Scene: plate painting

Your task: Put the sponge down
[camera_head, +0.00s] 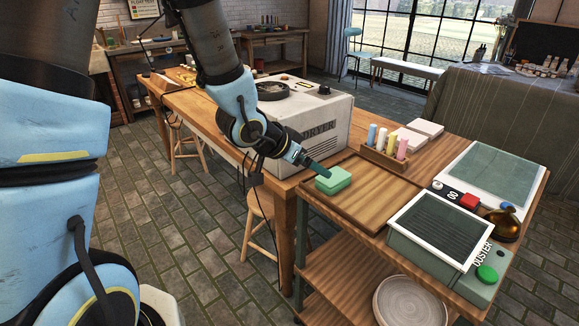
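The sponge (335,183) is a light green block at the left corner of a wooden tray (372,203) on the table. My gripper (322,171) reaches down from the upper left, and its dark fingertips meet the sponge's upper left side. Only a narrow part of the fingers shows, so I cannot tell whether they are closed on the sponge or just touching it. I also cannot tell whether the sponge rests fully on the tray or slightly above it.
A rack of coloured bottles (386,150) stands behind the tray. A grey-white machine (310,120) stands left of it. The tray's middle is clear.

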